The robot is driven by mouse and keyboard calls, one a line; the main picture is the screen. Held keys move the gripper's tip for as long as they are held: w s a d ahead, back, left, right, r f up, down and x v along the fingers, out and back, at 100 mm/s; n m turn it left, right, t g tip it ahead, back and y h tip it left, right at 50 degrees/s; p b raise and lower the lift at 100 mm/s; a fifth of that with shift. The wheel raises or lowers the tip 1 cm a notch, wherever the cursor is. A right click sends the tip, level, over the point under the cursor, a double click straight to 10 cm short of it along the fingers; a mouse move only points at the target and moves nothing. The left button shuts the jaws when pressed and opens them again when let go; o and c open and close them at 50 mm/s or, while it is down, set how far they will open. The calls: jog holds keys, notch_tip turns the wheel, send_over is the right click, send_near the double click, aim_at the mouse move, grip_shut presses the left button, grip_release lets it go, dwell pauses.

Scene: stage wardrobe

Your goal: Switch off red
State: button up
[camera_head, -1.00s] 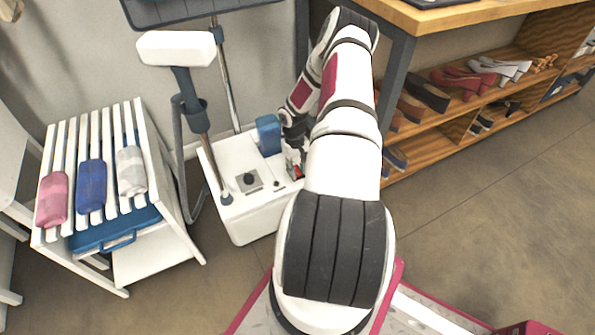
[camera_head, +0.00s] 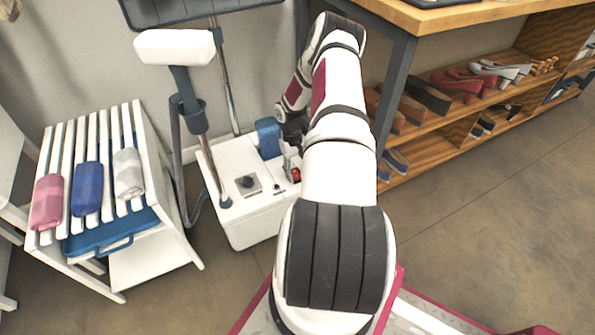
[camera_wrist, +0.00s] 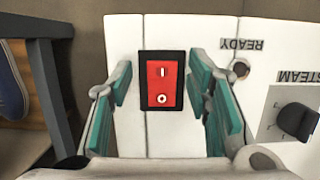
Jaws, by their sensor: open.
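The red rocker switch (camera_wrist: 162,83) sits in a black frame on the white steamer base (camera_wrist: 130,50). It carries an "I" mark at its upper end and an "O" mark at its lower end in the wrist view. My gripper (camera_wrist: 166,95) is open, with its teal-padded fingers on either side of the switch and apart from it. In the head view the red switch (camera_head: 296,175) shows at the right side of the steamer base (camera_head: 245,215), just below my gripper (camera_head: 291,150), which is partly hidden by my arm.
A dark steam knob (camera_wrist: 297,120) and a small "READY" light (camera_wrist: 240,69) are right of the switch. A blue part (camera_head: 268,137) and the steamer's pole (camera_head: 226,75) rise from the base. A table leg (camera_head: 395,95) and shoe shelf (camera_head: 450,135) stand right.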

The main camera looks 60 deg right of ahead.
aim_at(294, 170)
jog(key=shift+r, duration=0.1)
jog(key=v, duration=1.1)
jog(key=shift+r, duration=0.4)
